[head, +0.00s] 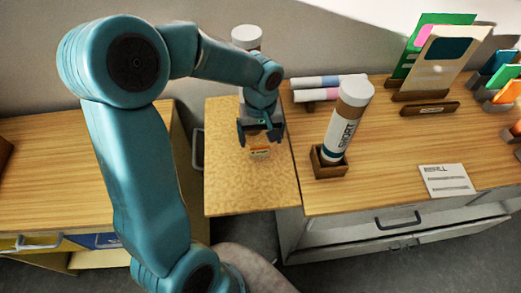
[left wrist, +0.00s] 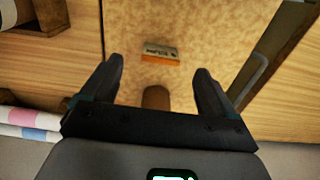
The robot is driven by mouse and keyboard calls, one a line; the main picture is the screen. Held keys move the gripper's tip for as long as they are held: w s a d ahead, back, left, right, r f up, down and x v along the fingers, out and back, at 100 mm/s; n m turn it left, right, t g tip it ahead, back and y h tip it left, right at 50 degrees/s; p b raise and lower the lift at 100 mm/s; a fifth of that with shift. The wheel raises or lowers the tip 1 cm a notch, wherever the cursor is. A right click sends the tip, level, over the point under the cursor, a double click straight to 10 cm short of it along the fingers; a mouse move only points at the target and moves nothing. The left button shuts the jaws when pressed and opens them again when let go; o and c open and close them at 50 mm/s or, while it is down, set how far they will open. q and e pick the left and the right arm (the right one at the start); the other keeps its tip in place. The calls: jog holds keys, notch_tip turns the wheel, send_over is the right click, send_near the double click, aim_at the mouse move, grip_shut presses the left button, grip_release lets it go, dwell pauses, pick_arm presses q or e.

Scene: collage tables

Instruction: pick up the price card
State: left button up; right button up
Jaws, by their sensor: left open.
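The price card (head: 260,153), a small pale card with an orange strip and dark print, is on the speckled tan board between the wooden tops. My left gripper (head: 261,139) is above the board, just behind the card in the head view, and partly covers that area. In the left wrist view the price card (left wrist: 160,52) shows beyond the fingertips, apart from them. My left gripper (left wrist: 157,85) is open there, with a brown rounded thing (left wrist: 156,98) showing between its fingers; I cannot tell what it is. My right gripper is not in view.
A white bottle (head: 348,118) leans in a brown holder (head: 328,162) right of the board. Rolled tubes (head: 322,83) lie behind it. A printed notice (head: 446,180) and card stands (head: 430,108) are farther right. The board's front part is clear.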

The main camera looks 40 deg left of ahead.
aim_at(260, 148)
pick_arm(q)
jog(key=f, duration=0.1)
jog(key=f+p, duration=0.1)
jog(key=f, duration=0.2)
jog(key=shift+w+a+f, duration=0.1)
jog(key=shift+a+f, duration=0.25)
jog(key=shift+a, duration=0.05)
jog(key=shift+w+f, duration=0.1)
jog(key=shift+f, duration=0.25)
jog(key=shift+d, duration=0.2)
jog(key=shift+s+r, duration=0.1)
jog(key=shift+s, duration=0.2)
jog(key=shift+w+a, duration=0.15)
jog(key=shift+w, duration=0.1)
jog(key=c, duration=1.1)
jog(key=shift+s, duration=0.1)
jog(key=shift+c, duration=0.2)
